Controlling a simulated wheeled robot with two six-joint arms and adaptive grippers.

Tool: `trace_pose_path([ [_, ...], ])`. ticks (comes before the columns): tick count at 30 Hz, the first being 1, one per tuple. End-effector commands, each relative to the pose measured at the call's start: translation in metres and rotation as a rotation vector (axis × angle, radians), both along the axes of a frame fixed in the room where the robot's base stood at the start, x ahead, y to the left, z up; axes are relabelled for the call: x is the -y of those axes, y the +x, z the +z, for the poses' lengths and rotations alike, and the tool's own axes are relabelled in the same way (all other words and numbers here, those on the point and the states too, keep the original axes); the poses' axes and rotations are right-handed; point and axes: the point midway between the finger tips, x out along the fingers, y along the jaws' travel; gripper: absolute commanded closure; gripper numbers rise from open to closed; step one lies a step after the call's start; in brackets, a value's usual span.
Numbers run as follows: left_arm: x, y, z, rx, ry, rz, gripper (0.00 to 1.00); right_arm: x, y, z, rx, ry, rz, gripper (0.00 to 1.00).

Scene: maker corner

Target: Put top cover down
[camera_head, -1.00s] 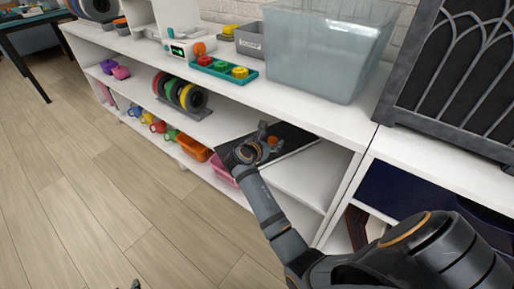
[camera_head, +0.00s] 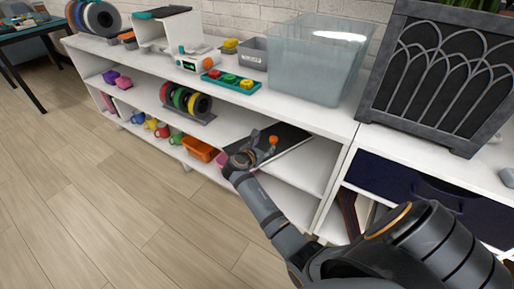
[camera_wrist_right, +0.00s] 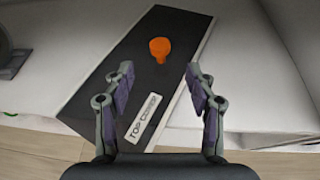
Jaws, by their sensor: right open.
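The top cover is a flat dark panel (camera_head: 290,139) lying on the middle shelf of the white unit. In the right wrist view the dark panel (camera_wrist_right: 110,85) has a white label reading "TOP COVER" (camera_wrist_right: 143,118) and an orange knob (camera_wrist_right: 160,48). The orange knob also shows in the head view (camera_head: 273,140). My right gripper (camera_head: 262,150) is at the panel's front end. In the right wrist view its fingers (camera_wrist_right: 160,85) are apart with nothing between them, over the panel and short of the knob. My left gripper is not in view.
The white shelf unit (camera_head: 325,128) has a clear bin (camera_head: 315,70), a grey box (camera_head: 253,53) and a teal tray (camera_head: 231,84) on top. Filament spools (camera_head: 185,100) stand left on the middle shelf. An orange basket (camera_head: 199,149) is below. Floor in front is clear.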

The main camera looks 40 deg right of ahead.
Motion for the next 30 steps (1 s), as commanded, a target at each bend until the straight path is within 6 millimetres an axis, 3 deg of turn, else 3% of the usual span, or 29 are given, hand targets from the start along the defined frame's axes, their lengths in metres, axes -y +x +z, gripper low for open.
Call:
trace_pose_path([
  [7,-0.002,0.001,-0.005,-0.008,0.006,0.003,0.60,0.001,-0.001,0.000,0.001,0.004,-0.002,0.44],
  [11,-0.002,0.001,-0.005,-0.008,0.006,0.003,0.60,-0.006,-0.027,-0.034,0.093,0.171,-0.074,0.44],
  [14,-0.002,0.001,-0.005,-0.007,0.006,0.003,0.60,-0.026,-0.078,-0.089,0.263,0.490,-0.265,0.44],
  [15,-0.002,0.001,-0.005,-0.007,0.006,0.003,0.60,-0.038,-0.104,-0.111,0.337,0.635,-0.380,0.44],
  [19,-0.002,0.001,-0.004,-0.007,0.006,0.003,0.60,-0.087,-0.188,-0.161,0.531,1.035,-0.832,0.44],
  [21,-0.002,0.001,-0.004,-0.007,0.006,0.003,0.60,-0.113,-0.228,-0.174,0.596,1.173,-1.085,0.44],
  [24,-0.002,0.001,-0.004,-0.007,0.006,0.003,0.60,-0.143,-0.269,-0.181,0.648,1.279,-1.381,0.44],
  [27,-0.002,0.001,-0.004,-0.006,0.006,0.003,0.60,-0.161,-0.291,-0.181,0.669,1.314,-1.561,0.44],
  [30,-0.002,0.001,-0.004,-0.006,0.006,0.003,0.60,-0.167,-0.298,-0.181,0.677,1.324,-1.625,0.44],
])
